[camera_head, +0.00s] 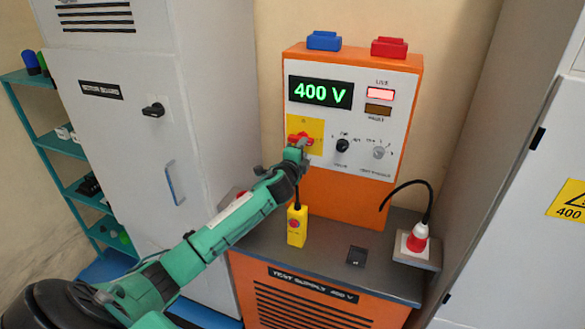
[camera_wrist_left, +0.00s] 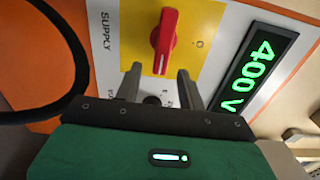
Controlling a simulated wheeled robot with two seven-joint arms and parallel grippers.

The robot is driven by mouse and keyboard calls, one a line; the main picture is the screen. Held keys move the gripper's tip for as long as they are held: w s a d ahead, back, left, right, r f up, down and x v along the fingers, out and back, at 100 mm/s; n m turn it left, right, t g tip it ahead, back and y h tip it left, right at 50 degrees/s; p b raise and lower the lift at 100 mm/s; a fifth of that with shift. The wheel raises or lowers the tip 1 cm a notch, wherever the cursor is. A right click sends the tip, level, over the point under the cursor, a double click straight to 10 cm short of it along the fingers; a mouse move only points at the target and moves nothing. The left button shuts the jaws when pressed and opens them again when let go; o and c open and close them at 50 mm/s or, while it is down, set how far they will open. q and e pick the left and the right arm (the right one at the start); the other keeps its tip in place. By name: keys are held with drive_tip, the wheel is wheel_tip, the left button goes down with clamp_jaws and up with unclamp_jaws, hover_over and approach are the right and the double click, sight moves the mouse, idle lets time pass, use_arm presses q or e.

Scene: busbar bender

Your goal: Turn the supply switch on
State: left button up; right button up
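The supply switch is a red knob (camera_head: 300,138) on a yellow plate (camera_head: 318,129) on the orange test supply's front panel. In the left wrist view the knob (camera_wrist_left: 164,40) lies turned away from the 0 mark, its white line toward my fingers. The display (camera_head: 320,92) reads 400 V in green, and the LIVE lamp (camera_head: 380,93) glows bright. My left gripper (camera_head: 297,152) is just in front of and below the knob. My right gripper is not in view.
A yellow box with a red button (camera_head: 297,226) hangs under the panel. A black cable ends in a red plug (camera_head: 418,238) at the right of the bench. Black and grey dials (camera_head: 343,146) sit right of the switch. A grey cabinet (camera_head: 120,130) stands left.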

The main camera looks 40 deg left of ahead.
use_arm(q)
drive_tip(key=b+v, duration=0.2)
drive_tip(key=v, duration=0.8)
drive_tip(key=shift+w, duration=0.15)
